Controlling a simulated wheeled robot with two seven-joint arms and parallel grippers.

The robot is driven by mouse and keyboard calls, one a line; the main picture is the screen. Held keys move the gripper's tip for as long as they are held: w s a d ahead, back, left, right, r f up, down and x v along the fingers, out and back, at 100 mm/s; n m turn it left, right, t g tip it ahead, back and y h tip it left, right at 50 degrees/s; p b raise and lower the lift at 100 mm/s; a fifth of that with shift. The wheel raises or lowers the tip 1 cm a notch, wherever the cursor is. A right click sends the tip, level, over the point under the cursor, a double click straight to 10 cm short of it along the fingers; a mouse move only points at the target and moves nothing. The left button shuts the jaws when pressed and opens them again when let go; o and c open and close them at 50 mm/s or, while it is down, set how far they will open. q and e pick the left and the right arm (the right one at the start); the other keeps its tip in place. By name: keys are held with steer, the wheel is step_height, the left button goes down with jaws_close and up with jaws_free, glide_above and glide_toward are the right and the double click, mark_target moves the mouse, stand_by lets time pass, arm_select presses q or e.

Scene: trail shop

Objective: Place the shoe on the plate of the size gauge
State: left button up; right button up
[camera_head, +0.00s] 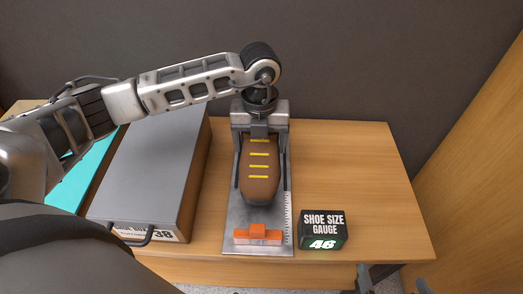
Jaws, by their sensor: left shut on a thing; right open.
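A brown shoe (260,184) with yellow laces is over the metal plate of the size gauge (240,216), toe toward the front. I cannot tell whether its sole touches the plate. My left gripper (260,165) comes down from above, with a finger along each side of the shoe, and is shut on it. The gripper hides the shoe's heel end. An orange slider (258,235) sits on the plate in front of the toe, with a small gap. My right gripper (392,282) is open and empty at the bottom edge, mostly out of view.
A black display box (322,228) reading "SHOE SIZE GAUGE 46" stands right of the plate. A large grey-lidded box (155,165) marked 38 stands to the left. A turquoise surface (88,180) lies farther left. The wooden table (350,165) is clear at the back right.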

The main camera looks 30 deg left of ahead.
mark_target(262, 142)
arm_select(q)
steer(key=shift+w+a+f, duration=0.2)
steer(key=shift+w+f, duration=0.3)
steer(key=shift+f, duration=0.15)
steer(key=shift+w+a+f, duration=0.15)
steer(key=shift+w+f, duration=0.35)
steer(key=shift+f, duration=0.1)
step_height(262, 142, down, 3)
steer(key=shift+r, duration=0.1)
steer(key=o, duration=1.2)
steer(key=shift+s+f, duration=0.1)
steer(key=shift+f, duration=0.1)
steer(key=shift+r, duration=0.45)
step_height(262, 142, up, 12)
steer(key=shift+f, duration=0.25)
steer(key=shift+s+f, duration=0.1)
